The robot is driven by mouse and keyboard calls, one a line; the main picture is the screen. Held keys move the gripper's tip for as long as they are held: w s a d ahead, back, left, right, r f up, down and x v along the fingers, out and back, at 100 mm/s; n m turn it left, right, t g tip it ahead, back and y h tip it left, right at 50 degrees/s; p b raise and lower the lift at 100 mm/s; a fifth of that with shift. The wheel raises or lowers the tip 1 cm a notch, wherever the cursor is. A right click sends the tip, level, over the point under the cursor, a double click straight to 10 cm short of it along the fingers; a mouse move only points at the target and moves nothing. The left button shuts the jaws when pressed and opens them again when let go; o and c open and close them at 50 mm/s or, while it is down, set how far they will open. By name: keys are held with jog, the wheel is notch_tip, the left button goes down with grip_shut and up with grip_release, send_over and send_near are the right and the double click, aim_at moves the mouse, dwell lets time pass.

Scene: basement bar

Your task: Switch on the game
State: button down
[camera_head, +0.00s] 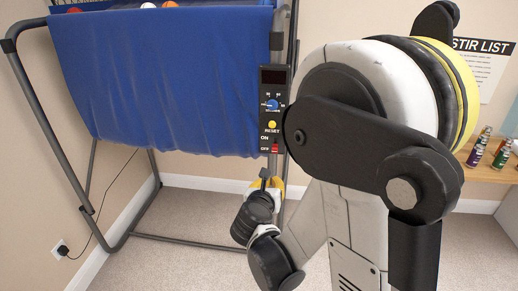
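The game is a basketball arcade frame with a blue cloth ramp (160,80) and grey metal tubes. Its black control panel (272,108) is on the right upright, with a dark display, a blue knob, and a yellow reset button (272,125). A red switch (275,148) sits at the panel's bottom, beside the ON and OFF labels; its position is too small to tell. My gripper (264,176) is just below the switch, pointing up, apart from it as far as I can see. Its fingers are small and partly hidden, so I cannot tell whether they are open.
Several balls (150,5) show at the top of the ramp. A power cord runs to a wall outlet (62,249) at the left. My arm fills the right middle. Carpet in front is clear.

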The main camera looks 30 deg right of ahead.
aim_at(275, 151)
jog(key=shift+w+d+n, duration=0.1)
jog(key=shift+w+n, duration=0.1)
jog(key=shift+n, duration=0.5)
jog(key=b+x, duration=0.3)
jog(key=x, duration=0.7)
jog(key=r, duration=0.4)
jog(key=shift+w+a+r, duration=0.15)
jog(key=shift+w+a, duration=0.1)
jog(key=shift+a, duration=0.1)
